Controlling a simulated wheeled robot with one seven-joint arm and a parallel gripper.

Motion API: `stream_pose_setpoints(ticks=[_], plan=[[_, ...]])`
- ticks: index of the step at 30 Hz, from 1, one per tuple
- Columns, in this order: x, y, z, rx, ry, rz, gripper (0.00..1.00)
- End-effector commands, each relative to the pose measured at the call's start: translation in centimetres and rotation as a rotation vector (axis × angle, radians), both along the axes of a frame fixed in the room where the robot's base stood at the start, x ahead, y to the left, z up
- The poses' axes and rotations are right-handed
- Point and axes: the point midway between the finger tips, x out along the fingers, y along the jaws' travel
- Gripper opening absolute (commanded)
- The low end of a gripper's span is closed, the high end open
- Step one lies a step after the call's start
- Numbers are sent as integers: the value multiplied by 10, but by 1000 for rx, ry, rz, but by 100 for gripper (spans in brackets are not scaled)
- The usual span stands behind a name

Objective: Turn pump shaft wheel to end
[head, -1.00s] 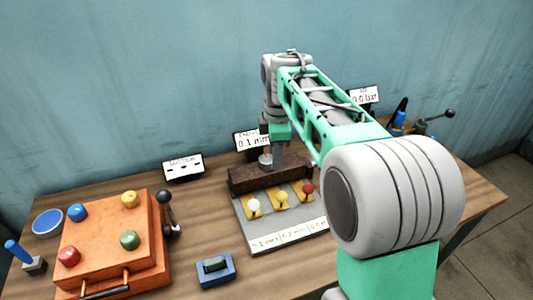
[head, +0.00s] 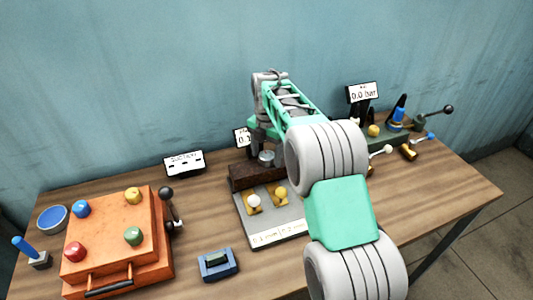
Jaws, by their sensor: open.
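I cannot tell for sure which part is the pump shaft wheel. A small grey round knob (head: 266,158) stands on the dark brown block at the back of the grey plate. On the right, a dark green unit (head: 395,138) carries a blue cylinder (head: 397,117) and a black-ball crank (head: 447,109). My gripper (head: 268,146) points down above or just behind the grey knob. It looks empty, and its fingers are mostly hidden by my arm. I cannot tell whether it touches the knob.
The grey plate (head: 262,228) holds white and yellow knobs; my arm covers its right side. An orange box (head: 108,250) with coloured knobs and a black-ball lever (head: 167,193) stands left. A blue block (head: 217,264) lies in front. Signs stand behind, one reading 0.0 bar (head: 363,93).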

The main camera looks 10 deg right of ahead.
Motion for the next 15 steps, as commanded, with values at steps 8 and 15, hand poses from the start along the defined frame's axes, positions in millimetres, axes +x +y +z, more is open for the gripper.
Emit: stream_pose_setpoints(ticks=[8,15], plan=[[0,0,0,0,0,0,60],[0,0,1,0,0,-1,40]])
